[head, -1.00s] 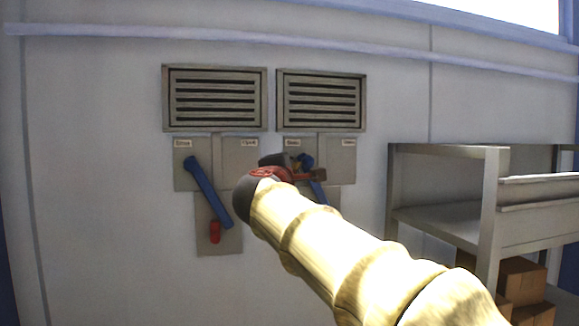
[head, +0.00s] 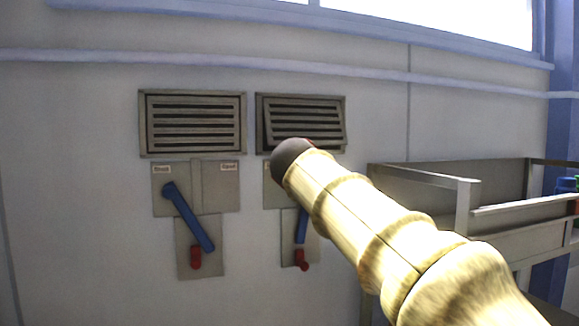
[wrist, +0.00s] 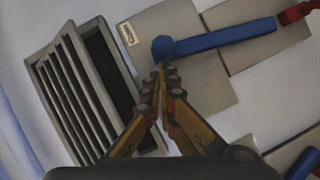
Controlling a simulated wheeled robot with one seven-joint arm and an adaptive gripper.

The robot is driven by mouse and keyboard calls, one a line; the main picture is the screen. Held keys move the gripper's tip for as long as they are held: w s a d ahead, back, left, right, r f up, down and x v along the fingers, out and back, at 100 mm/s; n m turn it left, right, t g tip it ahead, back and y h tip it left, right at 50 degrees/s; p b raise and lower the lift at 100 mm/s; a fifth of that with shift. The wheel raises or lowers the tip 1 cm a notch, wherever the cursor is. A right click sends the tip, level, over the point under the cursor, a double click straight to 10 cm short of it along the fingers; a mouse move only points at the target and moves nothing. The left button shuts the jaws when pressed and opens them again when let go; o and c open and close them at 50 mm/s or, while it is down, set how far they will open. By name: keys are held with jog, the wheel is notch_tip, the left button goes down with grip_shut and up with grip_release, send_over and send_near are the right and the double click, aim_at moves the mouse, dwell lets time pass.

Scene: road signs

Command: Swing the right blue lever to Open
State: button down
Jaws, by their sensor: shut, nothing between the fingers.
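The right blue lever (head: 301,226) shows only its lower part in the head view, and my arm hides its upper end. In the wrist view the whole lever (wrist: 225,38) shows, its round knob end near a small label (wrist: 128,33) that I cannot read. My gripper (wrist: 160,70) is shut and empty, its fingertips right beside the knob; I cannot tell if they touch. My arm hides the gripper in the head view. The right vent (head: 303,122) has its slatted panel tilted away from its frame, with a dark gap showing in the wrist view (wrist: 110,72).
The left blue lever (head: 188,217) slants on its own plate under the closed left vent (head: 193,123). Red parts (head: 301,260) sit below both levers. A grey shelf unit (head: 462,205) stands at the right.

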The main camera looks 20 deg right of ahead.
jog(key=shift+m, duration=0.3)
jog(key=shift+d+f+p, duration=0.1)
jog(key=shift+d+p, duration=0.35)
jog(key=shift+d, duration=1.95)
